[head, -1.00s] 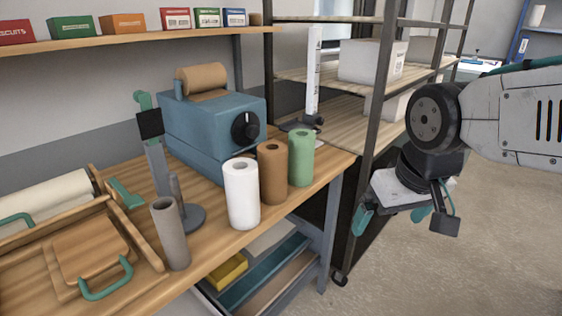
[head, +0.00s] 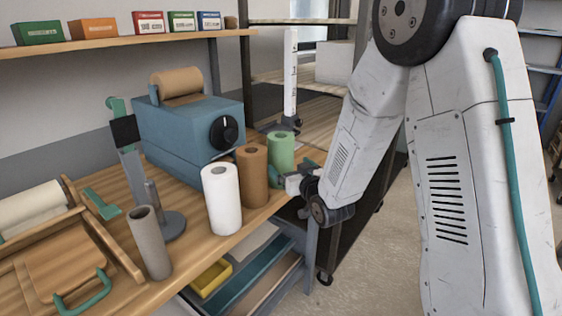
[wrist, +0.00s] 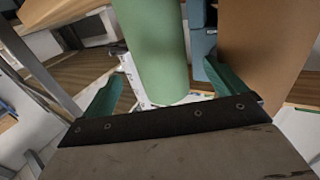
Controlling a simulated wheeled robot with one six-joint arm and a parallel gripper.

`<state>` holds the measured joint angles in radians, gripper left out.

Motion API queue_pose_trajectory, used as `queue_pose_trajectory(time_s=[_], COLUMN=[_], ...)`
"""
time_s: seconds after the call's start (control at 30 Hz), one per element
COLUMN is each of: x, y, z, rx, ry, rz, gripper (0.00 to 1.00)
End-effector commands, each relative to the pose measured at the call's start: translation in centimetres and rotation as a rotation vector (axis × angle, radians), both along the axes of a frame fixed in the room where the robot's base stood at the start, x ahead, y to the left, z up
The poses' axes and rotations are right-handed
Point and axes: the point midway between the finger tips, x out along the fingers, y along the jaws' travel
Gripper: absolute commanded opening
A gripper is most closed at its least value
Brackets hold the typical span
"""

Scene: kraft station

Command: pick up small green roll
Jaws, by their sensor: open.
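The small green roll (head: 281,151) stands upright near the right end of the wooden bench, just right of the brown roll (head: 252,176). My gripper (head: 289,177) is at the roll's right front side, at about the roll's lower half. In the wrist view the green roll (wrist: 156,45) rises between my two teal fingers, one on each side of it. The fingers (wrist: 162,95) are open with gaps to the roll. The right finger lies between the green roll and the brown roll (wrist: 262,50). Whether any finger touches a roll I cannot tell.
A white roll (head: 221,199) stands left of the brown one, and a grey tube (head: 149,243) further left. A blue machine (head: 188,128) with a dark knob sits behind the rolls. A metal shelf rack (head: 300,80) stands behind and to the right.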

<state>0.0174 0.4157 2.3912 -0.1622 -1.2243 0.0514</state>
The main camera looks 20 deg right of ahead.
Motion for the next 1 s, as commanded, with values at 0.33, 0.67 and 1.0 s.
queue_pose_trajectory(time_s=[0.33,0.67,1.0], x=[3.3,7.5,7.7], y=[0.4,0.9,1.0], z=[0.0,0.1,0.1], rx=[0.004,0.004,0.004], ry=[-0.017,-0.017,-0.016], rz=[0.003,0.002,0.002], gripper=[0.96,0.96,0.74])
